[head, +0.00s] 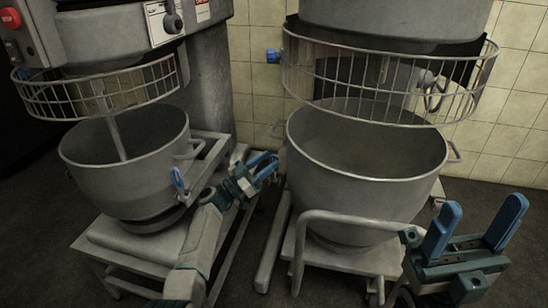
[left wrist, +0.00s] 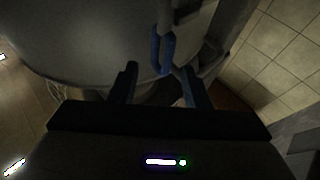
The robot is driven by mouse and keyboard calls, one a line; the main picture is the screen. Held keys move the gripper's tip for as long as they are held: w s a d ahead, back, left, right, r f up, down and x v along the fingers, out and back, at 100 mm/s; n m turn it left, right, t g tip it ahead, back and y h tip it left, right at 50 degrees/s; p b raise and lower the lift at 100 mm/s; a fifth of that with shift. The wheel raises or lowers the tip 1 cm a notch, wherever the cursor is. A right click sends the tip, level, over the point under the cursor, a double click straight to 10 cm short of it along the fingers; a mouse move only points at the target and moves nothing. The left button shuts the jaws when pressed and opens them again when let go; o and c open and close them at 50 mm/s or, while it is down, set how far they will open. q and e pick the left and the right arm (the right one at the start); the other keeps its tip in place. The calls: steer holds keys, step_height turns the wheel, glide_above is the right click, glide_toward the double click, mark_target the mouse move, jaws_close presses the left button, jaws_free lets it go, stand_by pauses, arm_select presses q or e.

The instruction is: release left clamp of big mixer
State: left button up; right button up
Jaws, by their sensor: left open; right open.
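The big mixer's grey bowl (head: 365,190) stands at the right in the head view, under a wire guard (head: 385,88). My left gripper (head: 267,164) is beside the bowl's left side with its blue fingers pointing toward it. In the left wrist view, a blue clamp handle (left wrist: 162,52) hangs beside the grey bowl (left wrist: 85,45), just ahead of and between the spread fingers of my left gripper (left wrist: 158,72). I cannot tell whether they touch it. In the head view I cannot make this clamp out apart from the blue fingers. My right gripper (head: 485,206) is open and empty at the lower right.
A smaller mixer bowl (head: 125,165) stands at the left, with its own blue-handled clamp (head: 178,179) on its right side. A bent metal handle (head: 345,222) is in front of the big bowl. A tiled wall (head: 515,100) closes the back. Dark floor shows between the mixers.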

mark_target(274, 155)
arm_select(q)
steer(key=shift+x, duration=1.55)
steer(key=shift+c, duration=0.2)
